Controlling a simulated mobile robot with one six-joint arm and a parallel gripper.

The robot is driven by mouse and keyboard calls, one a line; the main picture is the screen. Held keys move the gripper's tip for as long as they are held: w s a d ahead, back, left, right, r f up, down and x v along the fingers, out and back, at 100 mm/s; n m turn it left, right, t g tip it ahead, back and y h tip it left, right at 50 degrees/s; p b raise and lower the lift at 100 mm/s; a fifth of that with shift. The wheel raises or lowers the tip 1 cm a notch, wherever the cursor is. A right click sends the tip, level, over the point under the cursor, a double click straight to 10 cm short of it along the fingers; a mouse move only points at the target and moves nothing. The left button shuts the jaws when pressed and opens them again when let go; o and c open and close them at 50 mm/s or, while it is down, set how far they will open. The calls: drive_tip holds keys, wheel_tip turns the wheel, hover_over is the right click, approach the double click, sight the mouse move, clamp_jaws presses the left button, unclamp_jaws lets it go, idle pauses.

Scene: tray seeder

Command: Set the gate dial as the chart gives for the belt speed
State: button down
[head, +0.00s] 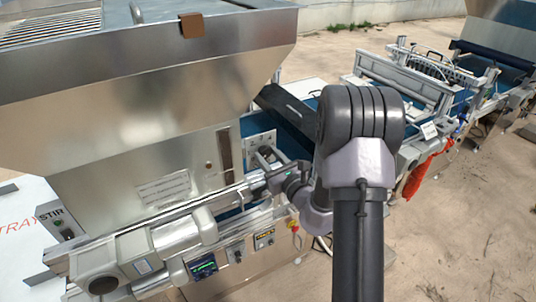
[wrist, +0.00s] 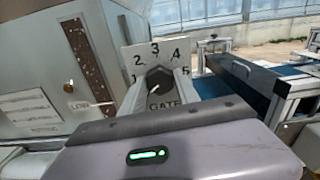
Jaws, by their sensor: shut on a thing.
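The gate dial (wrist: 158,74) is a dark round knob on a pale plate (wrist: 140,52) numbered 1 to 5 and lettered GATE. My gripper (wrist: 160,88) is shut on the knob, with a finger on each side. A small light mark shows on the knob's lower left, but I cannot tell which number it points to. In the head view my gripper (head: 270,160) reaches the plate (head: 262,138), and the knob is hard to make out. A printed label (head: 164,189) on the hopper is too small to read; it also shows in the wrist view (wrist: 32,104).
A steel hopper (head: 150,60) overhangs the dial's left side. A narrow level window (wrist: 86,62) marked LOW is beside the dial. Below are a green-lit display (head: 203,266) and a STIR switch (head: 66,233). A blue conveyor (wrist: 212,87) runs to the right.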

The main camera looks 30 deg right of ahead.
drive_tip(key=m+p, duration=0.2)
drive_tip(key=m, duration=0.2)
drive_tip(key=shift+r+p, duration=0.1)
drive_tip(key=shift+p, duration=0.3)
drive_tip(key=m+p, duration=0.3)
drive_tip(key=m, duration=0.2)
drive_tip(key=m+p, duration=0.2)
drive_tip(key=m, duration=0.1)
drive_tip(key=shift+m+p, duration=0.3)
drive_tip(key=shift+p, duration=0.05)
drive_tip(key=m+p, duration=0.3)
drive_tip(key=m, duration=0.1)
drive_tip(key=shift+m, duration=0.3)
drive_tip(key=m+p, duration=0.2)
drive_tip(key=m, duration=0.2)
drive_tip(key=shift+m+p, duration=0.3)
drive_tip(key=m+p, duration=0.2)
drive_tip(key=m, duration=0.2)
drive_tip(key=m+p, duration=0.1)
drive_tip(key=m, duration=0.3)
drive_tip(key=shift+m, duration=0.4)
drive_tip(key=shift+m+p, duration=0.5)
drive_tip(key=shift+m, duration=1.3)
